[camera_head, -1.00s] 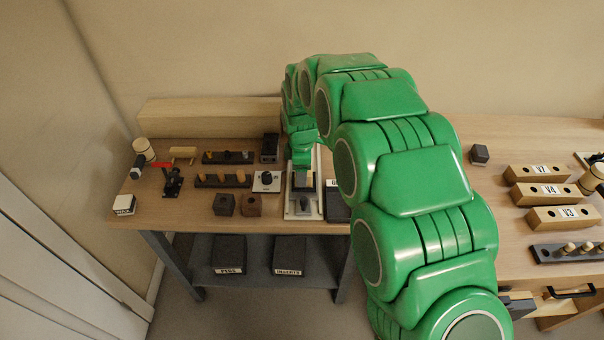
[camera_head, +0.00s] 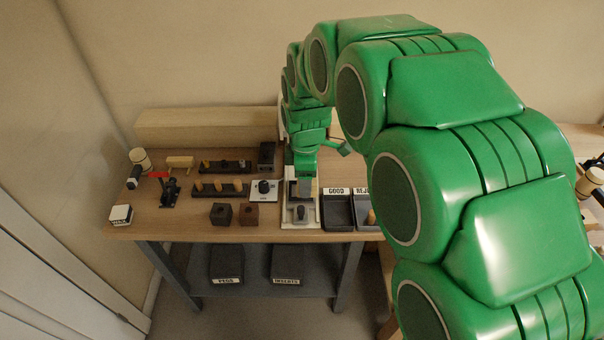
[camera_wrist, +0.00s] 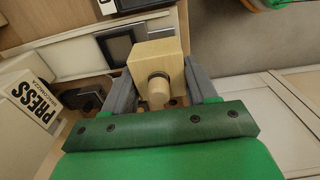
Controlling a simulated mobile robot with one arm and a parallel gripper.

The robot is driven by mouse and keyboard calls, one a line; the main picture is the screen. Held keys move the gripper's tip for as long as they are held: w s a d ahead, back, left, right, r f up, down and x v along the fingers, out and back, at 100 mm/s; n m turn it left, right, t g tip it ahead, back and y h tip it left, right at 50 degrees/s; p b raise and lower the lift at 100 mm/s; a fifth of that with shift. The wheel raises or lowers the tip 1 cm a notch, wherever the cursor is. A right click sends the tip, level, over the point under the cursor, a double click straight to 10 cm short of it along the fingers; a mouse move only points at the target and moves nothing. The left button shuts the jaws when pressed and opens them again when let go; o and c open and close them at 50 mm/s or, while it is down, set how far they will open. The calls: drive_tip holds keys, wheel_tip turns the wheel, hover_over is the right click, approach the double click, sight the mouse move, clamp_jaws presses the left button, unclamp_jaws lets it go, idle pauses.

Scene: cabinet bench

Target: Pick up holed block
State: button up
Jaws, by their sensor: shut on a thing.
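My gripper (camera_head: 303,188) is over the pale press fixture (camera_head: 311,215) on the bench in the head view. In the wrist view, its two grey fingers (camera_wrist: 160,90) stand on either side of a pale wooden block (camera_wrist: 157,50) and are shut on it. A dark ring shows on the block's near face, with a light round peg (camera_wrist: 158,92) sticking out of it. In the head view the block is mostly hidden by my gripper, so I cannot tell whether it touches the fixture.
A PRESS sign (camera_wrist: 36,98) stands close by in the wrist view. Dark trays (camera_head: 338,212) lie right of the fixture, one marked GOOD. A dark block (camera_head: 221,214) and a brown block (camera_head: 249,216) with holes sit left, near the front edge. Peg racks (camera_head: 221,189) stand behind.

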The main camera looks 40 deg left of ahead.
drive_tip(key=shift+s+d+r, duration=1.25)
drive_tip(key=shift+s+d, duration=0.25)
drive_tip(key=shift+d, duration=0.85)
drive_tip(key=w+d+f+n, duration=0.2)
drive_tip(key=w+f+n, duration=0.3)
drive_tip(key=w+n, duration=0.9)
drive_tip(key=shift+s+f+n, duration=0.65)
drive_tip(key=shift+s+f, duration=0.05)
drive_tip(key=shift+f, duration=0.25)
drive_tip(key=shift+s+f+n, duration=0.7)
drive_tip(key=shift+s+f, duration=0.05)
drive_tip(key=shift+f, duration=0.25)
drive_tip(key=shift+s+f+n, duration=0.65)
drive_tip(key=shift+s+f, duration=0.05)
drive_tip(key=shift+f, duration=0.25)
drive_tip(key=shift+f, duration=1.6)
